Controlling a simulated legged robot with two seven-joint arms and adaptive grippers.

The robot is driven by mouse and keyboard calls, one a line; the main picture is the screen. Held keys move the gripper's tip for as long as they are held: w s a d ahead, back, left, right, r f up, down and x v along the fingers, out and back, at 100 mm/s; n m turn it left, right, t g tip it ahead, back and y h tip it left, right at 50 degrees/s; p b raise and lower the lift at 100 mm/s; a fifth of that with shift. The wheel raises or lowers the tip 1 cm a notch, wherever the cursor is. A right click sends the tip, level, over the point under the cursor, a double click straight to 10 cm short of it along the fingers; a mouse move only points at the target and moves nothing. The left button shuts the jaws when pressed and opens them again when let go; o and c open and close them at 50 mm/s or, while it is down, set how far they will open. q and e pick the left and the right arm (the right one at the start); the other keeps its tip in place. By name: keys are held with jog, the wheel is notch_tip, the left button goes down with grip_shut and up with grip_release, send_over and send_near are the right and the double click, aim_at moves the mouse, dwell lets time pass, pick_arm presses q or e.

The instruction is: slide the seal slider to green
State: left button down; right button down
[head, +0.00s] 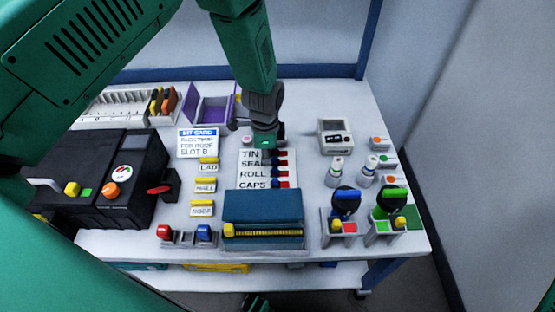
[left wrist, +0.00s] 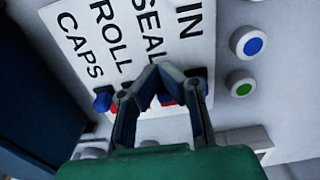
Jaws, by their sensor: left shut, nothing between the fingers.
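A white panel (head: 243,178) carries rows lettered TIN, SEAL, ROLL and CAPS. Its right side has short slider rows with dark blue and red parts. The seal slider (head: 278,163) is in the second row; its exact position is too small to tell. My left gripper (head: 266,149) is shut and empty, above the top rows of the panel. In the left wrist view, my left gripper (left wrist: 162,76) has its fingertips at the end of the SEAL lettering and partly hides the sliders behind them. I cannot tell whether they touch the seal slider.
A kit card (head: 198,142) and yellow-topped labels stand left. A grey device (head: 335,135) stands right. A dark part, possibly my right gripper, shows at the bottom edge.

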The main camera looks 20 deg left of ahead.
pick_arm(q)
jog(key=shift+a+f, duration=0.1)
jog(key=shift+a, duration=0.2)
jog(key=shift+w+d, duration=0.3)
jog(key=shift+d, duration=0.5)
jog(key=shift+w+d, duration=0.2)
jog(key=shift+d, duration=0.45)
jog(key=shift+a, duration=0.45)
jog(key=shift+s+a, duration=0.15)
jog(key=shift+a, duration=0.05)
jog(key=shift+p, duration=0.35)
pick_arm(e)
jog(key=shift+a+r, duration=0.25)
jog(key=shift+r, duration=0.2)
pick_arm(q)
jog(key=shift+r, duration=0.2)
